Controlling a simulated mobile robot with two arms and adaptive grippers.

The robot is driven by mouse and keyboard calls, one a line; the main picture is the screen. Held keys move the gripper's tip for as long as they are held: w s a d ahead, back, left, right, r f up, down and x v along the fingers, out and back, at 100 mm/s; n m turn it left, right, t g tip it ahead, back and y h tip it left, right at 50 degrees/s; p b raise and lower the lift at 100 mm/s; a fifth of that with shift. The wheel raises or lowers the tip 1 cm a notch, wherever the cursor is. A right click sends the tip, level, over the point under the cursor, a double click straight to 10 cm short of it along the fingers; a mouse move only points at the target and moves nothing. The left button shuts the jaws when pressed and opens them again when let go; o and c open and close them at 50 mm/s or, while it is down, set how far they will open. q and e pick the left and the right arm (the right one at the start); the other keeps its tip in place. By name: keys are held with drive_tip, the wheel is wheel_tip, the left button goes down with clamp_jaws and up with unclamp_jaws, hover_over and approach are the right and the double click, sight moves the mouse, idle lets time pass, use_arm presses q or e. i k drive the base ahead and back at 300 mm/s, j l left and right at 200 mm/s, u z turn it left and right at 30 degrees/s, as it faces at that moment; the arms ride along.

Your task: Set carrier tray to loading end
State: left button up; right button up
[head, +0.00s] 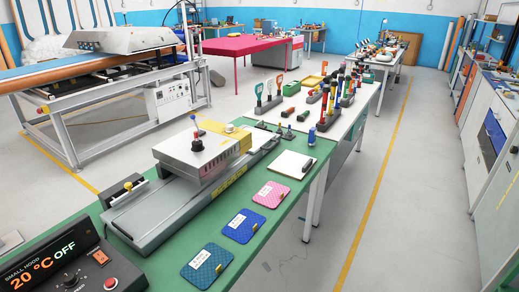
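A long grey bench machine (158,215) lies on the green-topped table, its bed running from the near left to the far right. A silver box-shaped hood (197,158) with a dark round knob on top stands over its middle and far part. I cannot clearly tell a separate carrier tray from the grey bed; any part under the hood is hidden. A small yellow knob (128,186) shows on the left side near the bed's near end. Neither of my grippers is in view.
A control box (67,275) reading "SMALL HOOD 20 °C OFF" sits at the near left. A tool-covered table stands behind; the right aisle floor is clear.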

sight(261, 138)
drive_tip(key=i+l+u, duration=0.2)
drive_tip(key=u, duration=0.25)
drive_tip(key=i+l+u, duration=0.1)
drive_tip(key=l+u, duration=0.35)
